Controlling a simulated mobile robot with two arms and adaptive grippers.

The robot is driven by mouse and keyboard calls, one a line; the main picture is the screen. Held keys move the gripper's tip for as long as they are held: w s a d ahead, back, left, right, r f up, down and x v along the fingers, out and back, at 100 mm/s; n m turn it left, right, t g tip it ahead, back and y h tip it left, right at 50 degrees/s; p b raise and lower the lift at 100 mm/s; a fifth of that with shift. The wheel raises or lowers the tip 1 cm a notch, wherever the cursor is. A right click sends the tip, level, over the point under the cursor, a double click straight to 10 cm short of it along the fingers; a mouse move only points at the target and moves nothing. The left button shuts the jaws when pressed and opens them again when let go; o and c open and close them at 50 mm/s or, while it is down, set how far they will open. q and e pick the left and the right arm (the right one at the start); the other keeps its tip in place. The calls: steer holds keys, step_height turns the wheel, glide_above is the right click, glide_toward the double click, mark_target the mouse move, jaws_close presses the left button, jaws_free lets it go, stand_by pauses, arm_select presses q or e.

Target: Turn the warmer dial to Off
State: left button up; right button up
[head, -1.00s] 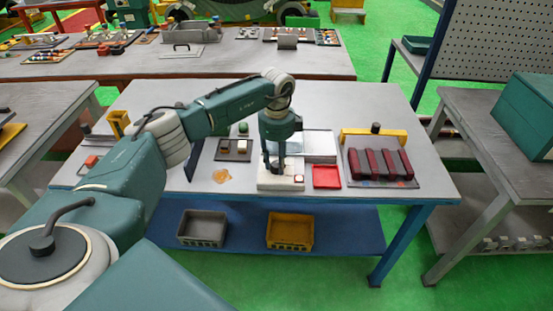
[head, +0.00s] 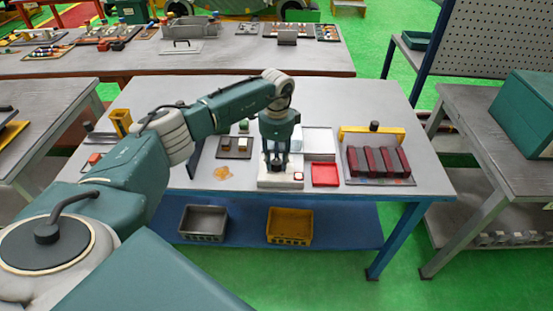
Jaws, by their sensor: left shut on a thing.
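The warmer (head: 279,182) is a low white box near the front edge of the table, with a small reddish round spot (head: 298,176) at its front right. My left gripper (head: 277,167) points straight down over its top. Its fingers are shut on the dial, which they almost wholly hide, so I cannot read its setting. My right gripper is not in view.
A red tray (head: 325,175) stands just right of the warmer, with a white tray (head: 319,141) behind. Farther right is a rack of dark red bars (head: 378,161) with a yellow bar behind it. Left are a small dark board (head: 235,147) and an amber patch (head: 219,172).

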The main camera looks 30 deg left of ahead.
mark_target(277, 161)
arm_select(q)
steer(key=shift+w+r, duration=0.1)
steer(key=shift+r, duration=0.05)
steer(key=o, duration=1.2)
steer(key=shift+c, duration=0.2)
step_height(277, 161, up, 12)
